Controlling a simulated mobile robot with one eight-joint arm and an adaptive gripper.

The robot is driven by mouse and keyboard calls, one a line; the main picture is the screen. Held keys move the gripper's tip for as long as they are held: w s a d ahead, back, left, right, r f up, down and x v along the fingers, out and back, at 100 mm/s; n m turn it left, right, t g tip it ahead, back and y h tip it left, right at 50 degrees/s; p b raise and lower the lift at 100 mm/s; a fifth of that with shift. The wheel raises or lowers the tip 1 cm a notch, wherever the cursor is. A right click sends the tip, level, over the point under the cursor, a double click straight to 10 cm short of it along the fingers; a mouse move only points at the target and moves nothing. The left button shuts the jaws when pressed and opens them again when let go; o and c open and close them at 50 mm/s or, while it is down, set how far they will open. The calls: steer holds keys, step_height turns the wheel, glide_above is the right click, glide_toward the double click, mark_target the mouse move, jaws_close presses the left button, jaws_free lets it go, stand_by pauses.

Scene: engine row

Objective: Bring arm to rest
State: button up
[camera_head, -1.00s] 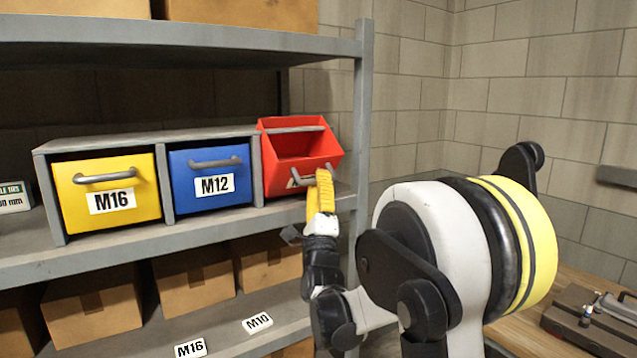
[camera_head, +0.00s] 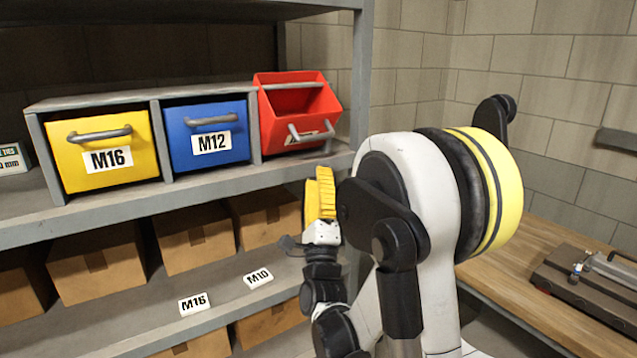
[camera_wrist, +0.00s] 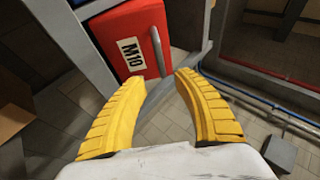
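My gripper (camera_head: 320,192) is in front of the shelf, just below the red bin (camera_head: 292,105). In the wrist view its two yellow fingers (camera_wrist: 160,84) are spread apart with nothing between them. The red bin sits tilted forward at the right end of the drawer row, its top open and its handle facing out. It also shows in the wrist view (camera_wrist: 120,38), with a label reading M10 and its handle clear of the fingers. My arm is still raised and bent beside the shelf.
The yellow M16 drawer (camera_head: 102,150) and blue M12 drawer (camera_head: 208,132) are shut. Cardboard boxes (camera_head: 195,238) and loose M16 (camera_head: 193,303) and M10 (camera_head: 258,277) labels lie on the lower shelf. A shelf post (camera_head: 361,70) stands near my arm. A wooden bench (camera_head: 525,300) is at right.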

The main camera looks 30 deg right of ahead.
steer(key=shift+s+a+f, duration=0.15)
steer(key=shift+s+f, duration=0.1)
steer(key=shift+s, duration=0.05)
stand_by(0.4)
steer(key=a+f+n+g+y+b, duration=0.7)
steer(key=a+f+n+y, duration=0.4)
steer(key=a+f+n, duration=0.4)
steer(key=s+a+f+n+g+y+b, duration=0.1)
steer(key=s+f+n+g+b, duration=0.2)
steer(key=s+f+n, duration=0.3)
steer(key=s+a+f+n+g+b, duration=0.2)
steer(key=s+f+n+g, duration=0.3)
steer(key=s+f, duration=0.6)
steer(key=s+n+b, duration=0.1)
steer(key=s, duration=0.3)
steer(key=shift+s+a+f+n+y+b, duration=0.3)
steer(key=shift+s+f+n+y+b, duration=0.05)
steer(key=shift+n+y, duration=0.05)
